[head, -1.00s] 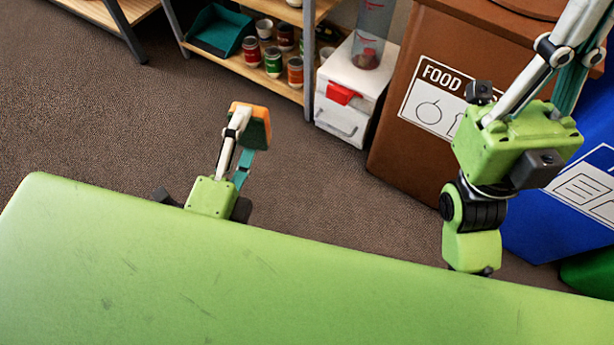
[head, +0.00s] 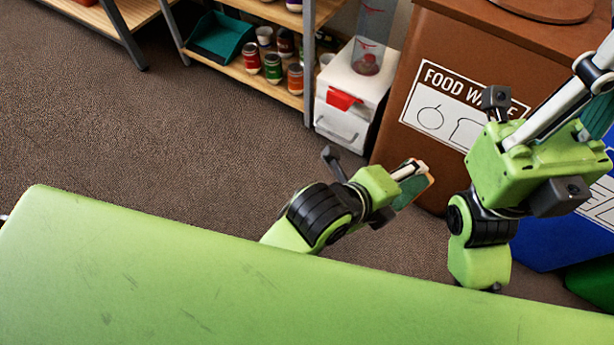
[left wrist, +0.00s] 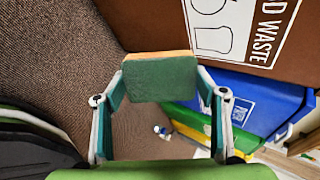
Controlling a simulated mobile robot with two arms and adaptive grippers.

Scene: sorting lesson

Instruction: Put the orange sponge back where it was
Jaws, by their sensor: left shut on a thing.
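My left gripper (head: 410,178) is in the middle right of the head view, in the air in front of the brown bin. It is shut on the orange sponge (head: 417,189), which shows mostly its green side and a thin orange edge. In the left wrist view the sponge (left wrist: 160,80) is held between the two fingers, its dark green face toward the camera. My right gripper (head: 565,112) is at the right of the head view, its fingers pointing up right and running out of the picture. Its fingertips are hidden.
A brown food waste bin (head: 400,130) stands behind the left gripper, with a blue bin (head: 545,240) to its right. A white box (head: 345,125) with a red flap stands left of the brown bin. A shelf (head: 262,72) holds several cans and a teal dustpan. Carpet at left is clear.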

